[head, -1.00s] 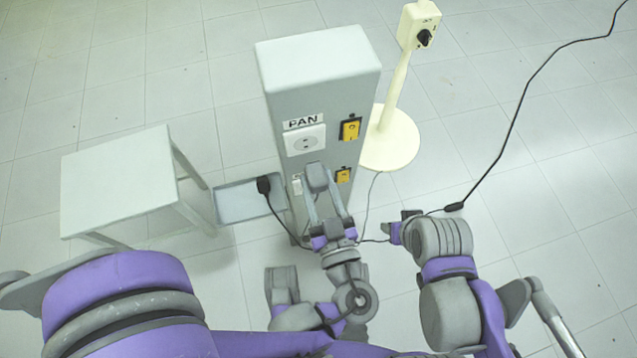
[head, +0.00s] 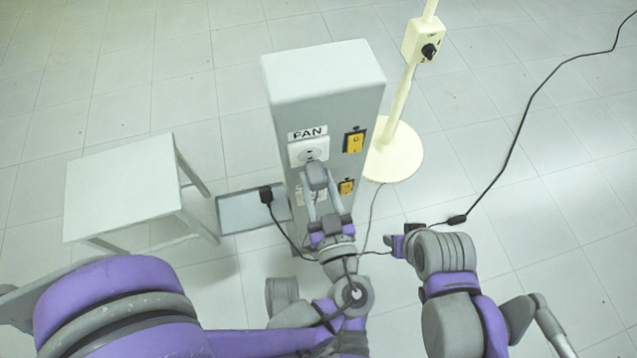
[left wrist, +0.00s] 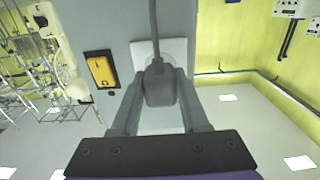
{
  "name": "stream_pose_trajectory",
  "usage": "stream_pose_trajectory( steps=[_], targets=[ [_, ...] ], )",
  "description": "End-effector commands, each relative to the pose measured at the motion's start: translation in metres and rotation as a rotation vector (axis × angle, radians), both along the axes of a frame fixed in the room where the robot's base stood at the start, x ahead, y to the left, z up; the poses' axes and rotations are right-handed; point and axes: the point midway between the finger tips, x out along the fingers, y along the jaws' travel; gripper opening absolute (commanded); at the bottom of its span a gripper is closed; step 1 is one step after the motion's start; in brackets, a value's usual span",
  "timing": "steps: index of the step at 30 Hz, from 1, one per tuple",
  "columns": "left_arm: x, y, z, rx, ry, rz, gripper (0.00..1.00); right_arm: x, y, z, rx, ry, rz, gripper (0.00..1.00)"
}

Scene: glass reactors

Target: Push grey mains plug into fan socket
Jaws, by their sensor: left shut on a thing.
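My left gripper (head: 317,190) is shut on the grey mains plug (head: 317,175), in front of the grey cabinet (head: 325,80). In the left wrist view the plug (left wrist: 160,88) sits between the two fingers, its grey cord running up over the socket plate. The white fan socket (head: 308,151) is under a black-lettered label on the cabinet front. The plug overlaps its lower edge in the head view; the plate (left wrist: 172,50) shows behind the plug in the wrist view. Pins and any contact are hidden. My right gripper (head: 397,243) is low at right, its jaws unclear.
Yellow switches (head: 353,141) are on the cabinet's right side. A black plug (head: 266,194) with a cable is over a shallow tray (head: 240,213). A white stool (head: 120,185) stands left. A cream stand (head: 395,150) stands right. A black cable (head: 513,135) crosses the floor.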

Motion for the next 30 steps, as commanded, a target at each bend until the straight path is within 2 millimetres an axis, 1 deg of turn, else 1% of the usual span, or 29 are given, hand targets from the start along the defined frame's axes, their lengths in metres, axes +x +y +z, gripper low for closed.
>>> stream_pose_trajectory(
  steps=[15,30],
  targets=[
    [0.015,0.004,0.000,0.000,0.000,0.001,0.00,0.000,0.000,0.001,0.000,0.000,0.000,0.50],
    [0.016,0.004,0.000,0.000,0.000,0.000,0.00,0.000,0.000,0.001,0.000,0.000,0.000,0.50]
  ],
)
